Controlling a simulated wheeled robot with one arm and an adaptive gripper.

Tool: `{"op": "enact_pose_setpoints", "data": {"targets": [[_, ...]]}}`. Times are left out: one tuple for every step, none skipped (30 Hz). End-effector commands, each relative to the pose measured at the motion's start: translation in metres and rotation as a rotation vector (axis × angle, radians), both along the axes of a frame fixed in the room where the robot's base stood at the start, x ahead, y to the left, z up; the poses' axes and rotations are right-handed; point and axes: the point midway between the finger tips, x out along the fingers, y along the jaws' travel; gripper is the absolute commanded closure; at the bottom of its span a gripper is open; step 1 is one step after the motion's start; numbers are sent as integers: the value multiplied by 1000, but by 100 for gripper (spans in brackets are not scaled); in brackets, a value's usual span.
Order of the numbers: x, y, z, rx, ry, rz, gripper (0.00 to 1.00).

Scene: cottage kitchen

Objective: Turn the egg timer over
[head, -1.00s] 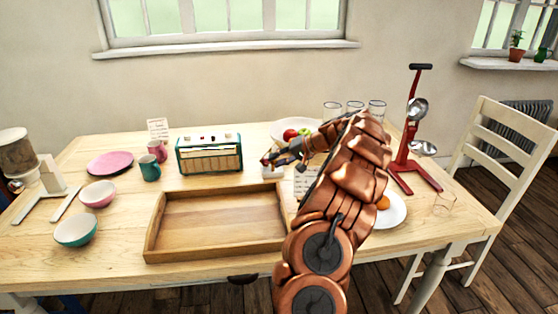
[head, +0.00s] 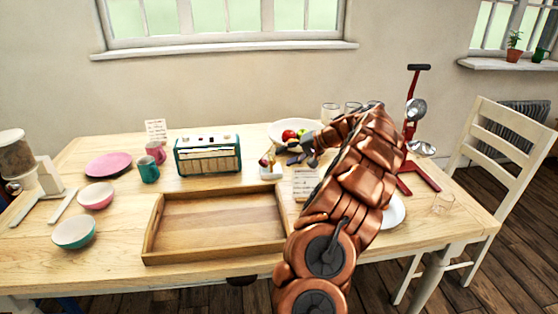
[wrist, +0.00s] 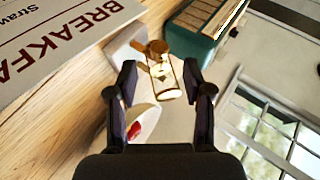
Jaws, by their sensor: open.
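The egg timer (head: 269,171) stands on the table just right of the radio, with a white base and a small red and gold part above it. In the wrist view the egg timer (wrist: 160,68) shows its brass fittings and glass between the fingers in the picture; a pale piece with a red patch lies below it. I cannot tell which way up its sand is. My gripper (head: 294,154) is open and empty, to the right of the timer with a small gap. Its two dark fingers show in the wrist view (wrist: 160,88).
The teal radio (head: 208,155) is close left of the timer. A fruit bowl (head: 280,129) and glasses (head: 330,111) are behind my arm. A printed card (head: 305,184) stands close on the right. A wooden tray (head: 152,228) lies in front.

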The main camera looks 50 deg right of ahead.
Motion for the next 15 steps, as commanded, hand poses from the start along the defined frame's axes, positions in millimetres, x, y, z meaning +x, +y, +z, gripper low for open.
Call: {"op": "enact_pose_setpoints", "data": {"targets": [[-8, -6, 7, -6, -3, -4, 50], [-12, -8, 11, -5, -4, -4, 50], [-18, -10, 15, -3, -3, -3, 50], [-23, -11, 18, -3, -3, -2, 50], [-27, -13, 21, -3, -3, -2, 50], [-32, -16, 24, -3, -1, -3, 50], [-35, -17, 27, -3, -1, -3, 50], [-39, -19, 29, -2, -1, -2, 50], [-42, -20, 32, -3, -1, -1, 50], [-45, -21, 34, -3, -1, -1, 50], [-47, -23, 36, -3, -1, -1, 50], [-49, -24, 38, -3, -1, -1, 50], [-51, -25, 38, -2, -1, -2, 50], [-52, -25, 39, -2, -1, -1, 50], [-54, -26, 40, -2, -1, -1, 50]]}}
